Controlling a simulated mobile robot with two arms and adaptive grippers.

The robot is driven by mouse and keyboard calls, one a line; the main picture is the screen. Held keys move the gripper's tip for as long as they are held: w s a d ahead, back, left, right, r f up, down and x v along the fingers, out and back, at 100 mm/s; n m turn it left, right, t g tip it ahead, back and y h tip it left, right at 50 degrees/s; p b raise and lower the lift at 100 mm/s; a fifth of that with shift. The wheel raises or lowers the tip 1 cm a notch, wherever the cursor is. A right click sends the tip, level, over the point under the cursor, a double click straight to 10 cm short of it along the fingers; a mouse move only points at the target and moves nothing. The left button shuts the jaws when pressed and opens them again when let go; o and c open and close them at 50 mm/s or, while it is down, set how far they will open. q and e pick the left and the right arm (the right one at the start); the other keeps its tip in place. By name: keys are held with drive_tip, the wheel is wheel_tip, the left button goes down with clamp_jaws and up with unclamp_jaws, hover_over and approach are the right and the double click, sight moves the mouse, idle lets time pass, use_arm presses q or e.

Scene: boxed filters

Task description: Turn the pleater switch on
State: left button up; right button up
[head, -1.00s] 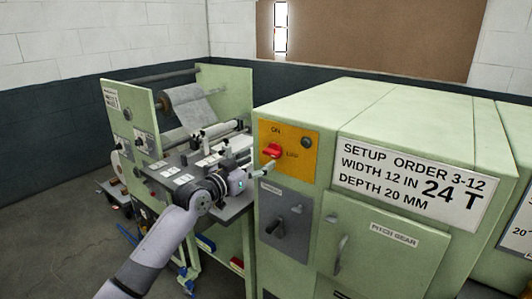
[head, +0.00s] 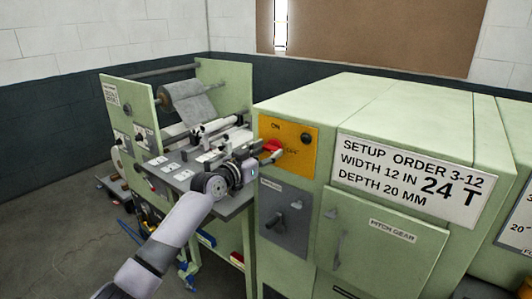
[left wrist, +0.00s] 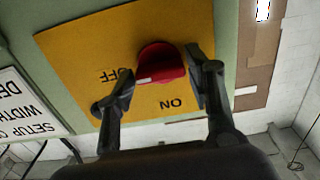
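The pleater switch is a red knob (head: 272,145) on a yellow plate (head: 299,164) marked ON above and OFF to the right. In the left wrist view the knob (left wrist: 163,62) appears upside down, and its white mark lies on the side toward the OFF label. My left gripper (head: 266,158) is at the plate, overlapping the knob's lower part. In the left wrist view its open fingers (left wrist: 160,70) are on either side of the knob; I cannot tell whether they touch it. My right gripper is out of view.
A grey panel with a handle (head: 285,220) sits below the yellow plate, beside the pitch gear door (head: 385,245). A setup order sign (head: 415,180) is to the right. The filter roll machine (head: 130,120) stands behind my left arm.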

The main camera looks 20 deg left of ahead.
use_arm(q)
drive_tip(key=c, duration=0.7)
drive_tip(key=shift+n, duration=0.4)
drive_tip(key=shift+n+p, duration=0.3)
drive_tip(key=shift+n, duration=0.8)
drive_tip(key=n+p, duration=0.1)
drive_tip(key=n, duration=0.3)
drive_tip(key=n+p, duration=0.2)
drive_tip(key=n, duration=0.4)
drive_tip(key=n+p, duration=0.1)
drive_tip(key=n, duration=0.2)
drive_tip(key=shift+p, duration=0.35)
drive_tip(key=shift+n+p, duration=0.35)
drive_tip(key=shift+n, duration=0.55)
